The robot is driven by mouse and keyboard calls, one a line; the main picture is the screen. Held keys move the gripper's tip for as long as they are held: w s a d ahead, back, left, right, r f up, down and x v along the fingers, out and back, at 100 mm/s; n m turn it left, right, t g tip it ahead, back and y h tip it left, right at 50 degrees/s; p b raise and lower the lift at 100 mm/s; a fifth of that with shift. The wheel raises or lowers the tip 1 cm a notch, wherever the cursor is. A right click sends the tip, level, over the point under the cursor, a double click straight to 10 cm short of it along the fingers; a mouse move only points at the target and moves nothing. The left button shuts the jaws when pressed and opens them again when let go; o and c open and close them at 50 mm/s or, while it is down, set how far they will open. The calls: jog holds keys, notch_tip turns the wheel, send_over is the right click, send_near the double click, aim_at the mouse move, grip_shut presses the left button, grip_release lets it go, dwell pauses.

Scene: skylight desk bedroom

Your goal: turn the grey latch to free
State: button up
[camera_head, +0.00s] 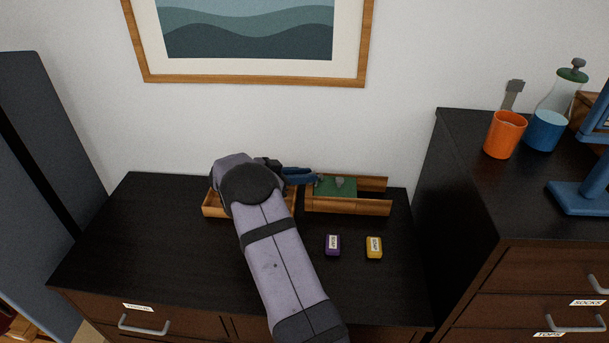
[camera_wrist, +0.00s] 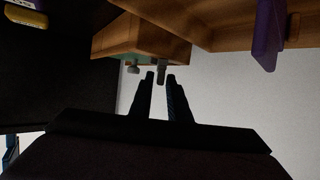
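The grey latch (camera_wrist: 161,72) shows in the wrist view as a small upright tab just beyond my fingertips, in line with the gap between them. In the head view it is small and partly hidden by my fingers, at the green panel (camera_head: 348,190) in the right wooden box (camera_head: 350,207). A smaller grey-green knob (camera_wrist: 133,67) stands beside it in the wrist view. My gripper (camera_wrist: 161,76) has its two dark fingers apart with a narrow gap. It also shows in the head view (camera_head: 314,177), reaching in from the left. I cannot tell whether a finger touches the latch.
A wooden tray (camera_head: 215,208) lies partly under my arm. A purple soap box (camera_head: 332,244) and a yellow one (camera_head: 374,247) lie in front on the black dresser (camera_head: 130,235). A purple thing (camera_wrist: 267,40) shows in the wrist view. A taller dresser (camera_head: 465,190) stands right.

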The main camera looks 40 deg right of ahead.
grip_shut()
